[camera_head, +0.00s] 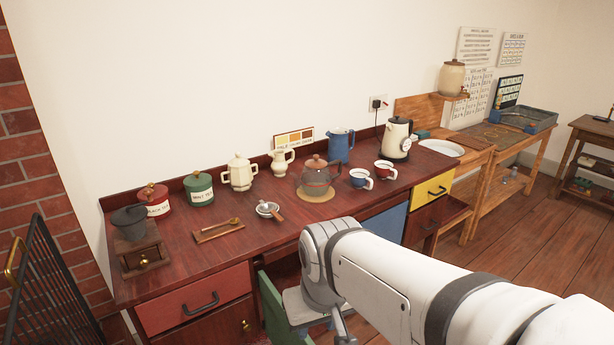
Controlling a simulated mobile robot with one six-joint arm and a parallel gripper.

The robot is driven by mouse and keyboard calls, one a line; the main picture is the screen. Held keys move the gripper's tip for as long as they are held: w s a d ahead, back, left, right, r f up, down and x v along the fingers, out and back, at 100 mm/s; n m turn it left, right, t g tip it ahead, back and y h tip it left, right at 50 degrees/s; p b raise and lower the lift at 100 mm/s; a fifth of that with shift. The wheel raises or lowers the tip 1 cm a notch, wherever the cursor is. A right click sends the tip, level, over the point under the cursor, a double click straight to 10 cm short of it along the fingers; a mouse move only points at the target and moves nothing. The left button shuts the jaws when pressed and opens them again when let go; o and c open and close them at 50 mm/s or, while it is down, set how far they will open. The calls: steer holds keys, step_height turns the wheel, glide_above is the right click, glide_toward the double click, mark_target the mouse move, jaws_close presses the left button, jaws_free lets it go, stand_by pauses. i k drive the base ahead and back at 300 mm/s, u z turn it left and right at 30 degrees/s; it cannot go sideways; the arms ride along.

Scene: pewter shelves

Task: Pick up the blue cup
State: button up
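The blue cup (358,179) stands upright on the dark red wooden desk (290,232), near its front edge right of the middle. It has a pale inside, and its handle points right. A red cup (384,170) stands close behind it to the right. A brown teapot (317,177) on a round mat is just to its left. My white arm reaches in from the lower right and bends down in front of the desk, below the blue cup. I cannot make out my gripper in this view.
A tall blue jug (340,146) stands behind the cup, and a kettle (396,139) is to the right. A cream pot, a small jug, canisters and a coffee grinder (134,222) are to the left. A dark red drawer (436,219) is partly open at the right.

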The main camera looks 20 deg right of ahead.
mark_target(362, 181)
steer(key=z, duration=2.55)
steer(key=i, duration=2.45)
steer(key=u, duration=4.5)
steer(key=i, duration=0.15)
steer(key=z, duration=0.95)
